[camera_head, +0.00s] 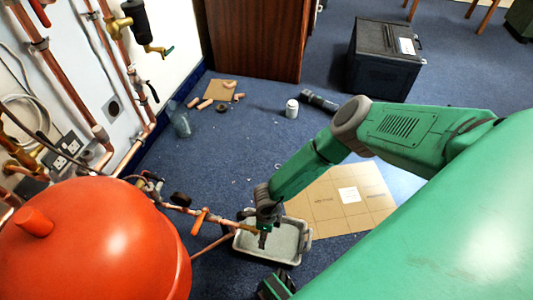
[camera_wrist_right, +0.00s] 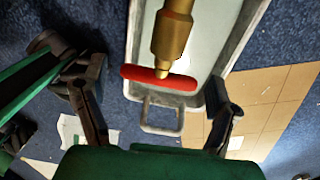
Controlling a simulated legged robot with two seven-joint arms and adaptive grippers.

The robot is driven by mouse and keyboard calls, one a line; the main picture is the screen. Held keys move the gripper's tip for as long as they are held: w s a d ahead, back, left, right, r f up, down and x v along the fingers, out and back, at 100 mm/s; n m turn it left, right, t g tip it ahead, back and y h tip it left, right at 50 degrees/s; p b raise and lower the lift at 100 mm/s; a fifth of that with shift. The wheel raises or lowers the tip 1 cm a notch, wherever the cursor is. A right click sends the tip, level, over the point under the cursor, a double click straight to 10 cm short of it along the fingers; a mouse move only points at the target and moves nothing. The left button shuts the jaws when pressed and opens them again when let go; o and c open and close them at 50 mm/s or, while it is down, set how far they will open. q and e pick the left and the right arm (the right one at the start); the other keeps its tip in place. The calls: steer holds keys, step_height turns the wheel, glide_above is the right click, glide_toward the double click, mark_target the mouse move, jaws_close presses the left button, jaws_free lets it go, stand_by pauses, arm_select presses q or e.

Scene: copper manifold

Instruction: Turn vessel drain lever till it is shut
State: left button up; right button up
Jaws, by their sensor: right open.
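The red-orange vessel (camera_head: 95,245) fills the lower left of the head view. A copper drain pipe (camera_head: 180,209) runs from it to the right, with an orange lever (camera_head: 199,221) on it. In the wrist view a red lever bar (camera_wrist_right: 158,78) lies crosswise at the tip of a brass valve (camera_wrist_right: 174,30). My right gripper (camera_wrist_right: 150,100) is open, with one finger left and one right of this bar. No finger visibly touches it. In the head view my right gripper (camera_head: 264,226) covers the pipe's end.
A grey tray (camera_head: 240,250) stands on the floor under the pipe's end; its rim and handle (camera_wrist_right: 162,128) show in the wrist view. Cardboard (camera_head: 325,212) lies beside it. Copper pipes line the left wall. A black case (camera_head: 385,60) stands at the back.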

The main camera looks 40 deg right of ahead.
step_height(320, 180, up, 11)
steer(key=shift+w+d+r, duration=0.15)
steer(key=shift+w+d, duration=0.05)
steer(key=shift+d, duration=0.1)
stand_by(0.5)
